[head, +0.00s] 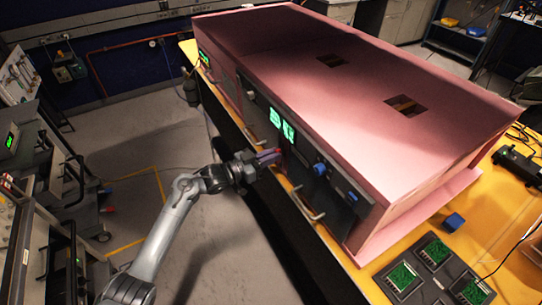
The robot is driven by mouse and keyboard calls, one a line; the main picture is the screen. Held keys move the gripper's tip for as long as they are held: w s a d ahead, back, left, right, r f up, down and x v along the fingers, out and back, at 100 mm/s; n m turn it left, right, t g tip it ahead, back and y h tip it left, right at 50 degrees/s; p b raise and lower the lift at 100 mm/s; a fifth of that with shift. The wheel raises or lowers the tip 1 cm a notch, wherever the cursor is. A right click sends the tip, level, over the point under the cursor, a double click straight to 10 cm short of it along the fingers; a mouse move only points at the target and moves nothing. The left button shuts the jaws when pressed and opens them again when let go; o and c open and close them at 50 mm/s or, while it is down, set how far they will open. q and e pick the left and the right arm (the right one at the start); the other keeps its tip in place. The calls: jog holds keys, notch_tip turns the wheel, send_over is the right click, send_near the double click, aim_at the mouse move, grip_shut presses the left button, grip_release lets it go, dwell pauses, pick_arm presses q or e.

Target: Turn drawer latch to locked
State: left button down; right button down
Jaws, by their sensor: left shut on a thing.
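The pink foam enclosure (300,60) has a dark front panel with drawers, small green screens (288,131) and blue knobs (320,169). My left gripper (270,156) reaches the middle of this front from the left. Its fingers are shut on a small part at the panel, which looks like the drawer latch. The fingers hide most of that part, so its turned position cannot be read. A metal drawer handle (313,213) is below and to the right of the gripper. My right gripper is not in view.
The enclosure stands on a yellow bench (482,213). Green circuit boards in a dark tray (427,262) and a blue block (454,221) lie at its right end. Grey floor (125,185) is clear between the bench and the carts at left.

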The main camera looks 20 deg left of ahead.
pick_arm(q)
jog(key=shift+w+a+f+n+p, duration=0.2)
jog(key=shift+n+p, duration=1.5)
jog(key=shift+n, duration=1.3)
jog(key=shift+w+a+f+n+p, duration=0.2)
jog(key=shift+n+p, duration=1.45)
jog(key=shift+n, duration=1.35)
jog(key=shift+a+f+n+p, duration=0.1)
jog(key=shift+f+n+p, duration=0.2)
jog(key=shift+n+p, duration=2.05)
jog(key=shift+n+b, duration=0.65)
jog(key=shift+n, duration=0.1)
jog(key=c, duration=1.2)
grip_release()
jog(key=shift+o, duration=0.2)
jog(key=shift+a, duration=0.1)
